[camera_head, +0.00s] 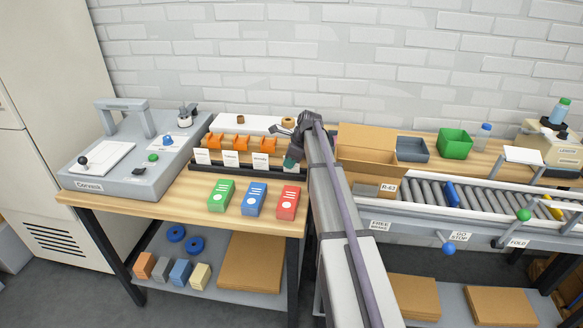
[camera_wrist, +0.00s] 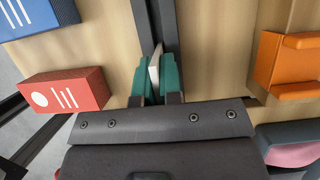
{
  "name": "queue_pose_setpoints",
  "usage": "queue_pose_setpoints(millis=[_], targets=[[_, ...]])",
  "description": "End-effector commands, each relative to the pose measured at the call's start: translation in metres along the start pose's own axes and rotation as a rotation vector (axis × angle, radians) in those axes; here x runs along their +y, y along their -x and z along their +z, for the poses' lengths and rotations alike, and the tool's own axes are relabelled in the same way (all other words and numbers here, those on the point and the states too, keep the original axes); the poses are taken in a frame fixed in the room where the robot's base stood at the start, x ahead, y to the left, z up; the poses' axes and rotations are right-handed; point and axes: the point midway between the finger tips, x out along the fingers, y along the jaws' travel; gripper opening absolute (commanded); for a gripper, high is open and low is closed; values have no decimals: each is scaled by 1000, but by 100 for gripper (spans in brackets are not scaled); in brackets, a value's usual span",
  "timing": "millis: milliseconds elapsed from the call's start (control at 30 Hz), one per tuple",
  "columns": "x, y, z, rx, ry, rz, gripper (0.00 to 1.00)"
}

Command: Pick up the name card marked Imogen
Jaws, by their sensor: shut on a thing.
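A row of white name cards stands in a dark rail (camera_head: 234,171) on the wooden bench, including a left card (camera_head: 202,157), a middle card (camera_head: 231,159) and another card (camera_head: 260,161). Their lettering is too small to read surely. My gripper (camera_head: 292,161) is at the right end of the row, beside a white card (camera_head: 291,169). In the wrist view, the green fingertips of my gripper (camera_wrist: 156,77) are shut on the thin white card (camera_wrist: 154,62), seen edge-on. Its name is hidden. The card is at the dark rail; I cannot tell whether it still touches it.
Green (camera_head: 221,195), blue (camera_head: 254,199) and red (camera_head: 288,202) boxes lie in front of the rail. Orange holders (camera_head: 240,143) stand behind the cards. A grey machine (camera_head: 131,160) is at left; an open cardboard box (camera_head: 365,155) and roller conveyor (camera_head: 470,194) are at right.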

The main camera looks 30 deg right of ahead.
Motion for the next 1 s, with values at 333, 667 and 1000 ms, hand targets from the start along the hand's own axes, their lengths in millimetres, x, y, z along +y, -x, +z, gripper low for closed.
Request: queue_pose_setpoints(millis=[333,667,1000], targets=[[0,1,0,0,0,0,0],[0,57,24,0,0,0,0],[0,95,39,0,0,0,0]])
